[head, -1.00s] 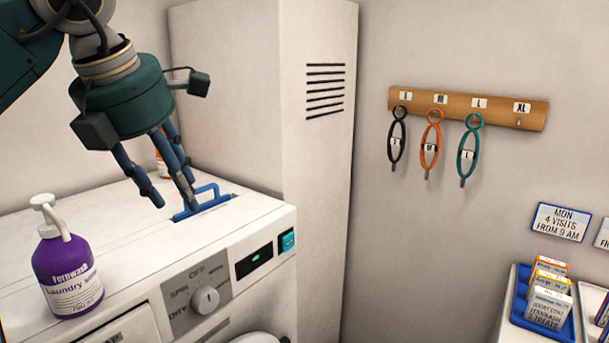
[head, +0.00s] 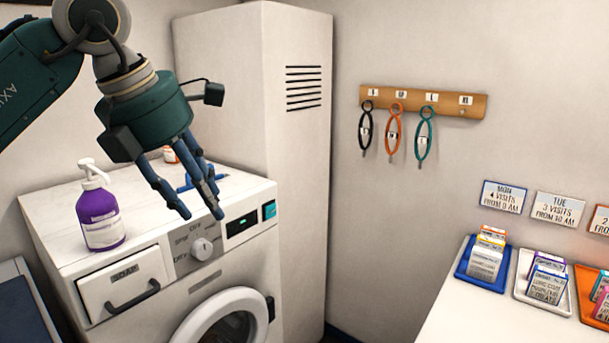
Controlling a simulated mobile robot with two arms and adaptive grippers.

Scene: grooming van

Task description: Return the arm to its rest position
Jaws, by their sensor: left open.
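My left gripper (head: 200,214) hangs from the left arm (head: 35,80) in front of the washing machine's top. Its blue fingers point down and are apart, with nothing between them. Behind the fingers, a blue handle-like part (head: 212,176) shows on the machine's top, partly hidden. My right gripper is not in view.
A purple laundry bottle (head: 100,212) stands on the washing machine (head: 60,240), left of the gripper. An orange-white bottle (head: 170,156) is behind it. A tall white cabinet (head: 255,90) stands behind. Collars hang on a wooden rack (head: 420,102). Trays (head: 463,272) sit on the right counter.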

